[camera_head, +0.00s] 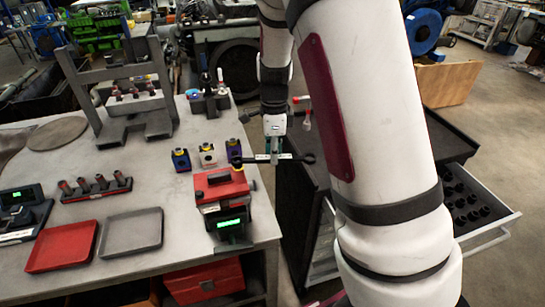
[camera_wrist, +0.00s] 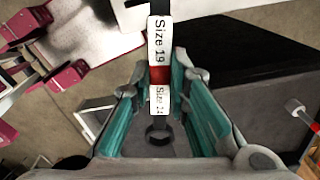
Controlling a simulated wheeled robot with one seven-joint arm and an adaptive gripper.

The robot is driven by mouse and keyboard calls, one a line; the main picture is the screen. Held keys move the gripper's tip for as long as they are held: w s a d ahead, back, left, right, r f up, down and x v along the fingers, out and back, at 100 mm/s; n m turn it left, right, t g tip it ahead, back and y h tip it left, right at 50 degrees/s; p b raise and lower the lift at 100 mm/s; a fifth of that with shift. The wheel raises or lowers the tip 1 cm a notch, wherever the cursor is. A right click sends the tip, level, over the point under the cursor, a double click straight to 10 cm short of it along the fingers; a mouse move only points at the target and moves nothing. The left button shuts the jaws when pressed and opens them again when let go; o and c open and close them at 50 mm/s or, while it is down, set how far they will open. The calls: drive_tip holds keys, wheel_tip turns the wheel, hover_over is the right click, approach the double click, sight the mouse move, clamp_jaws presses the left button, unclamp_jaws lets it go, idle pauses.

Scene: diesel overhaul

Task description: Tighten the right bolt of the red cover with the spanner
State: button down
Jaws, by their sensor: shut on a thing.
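My gripper (camera_head: 275,157) is shut on the spanner (camera_head: 296,157), a dark bar with pale labels, held level beside the bench's right edge. Its dark ring end points right and its other end reaches the red unit's top; whether it touches a bolt I cannot tell. In the wrist view the spanner (camera_wrist: 158,75) lies between the teal finger pads, with labels "Size 19" and a partly legible second size, and a red band. The red cover (camera_head: 222,188) appears to be the top of the red unit at the bench's front right. Its bolts are not clearly seen.
A green-lit display (camera_head: 230,223) fronts the red unit. A red tray (camera_head: 62,246) and grey tray (camera_head: 132,232) lie left. A dark cabinet (camera_head: 437,140) with an open drawer (camera_head: 485,215) stands right.

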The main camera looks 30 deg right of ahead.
drive_tip(key=shift+w+d+n, duration=0.3)
drive_tip(key=shift+w+n, duration=0.5)
drive_tip(key=w+n+b, duration=0.2)
drive_tip(key=w+n, duration=0.1)
drive_tip(key=shift+d+n, duration=0.2)
drive_tip(key=shift+n, duration=0.1)
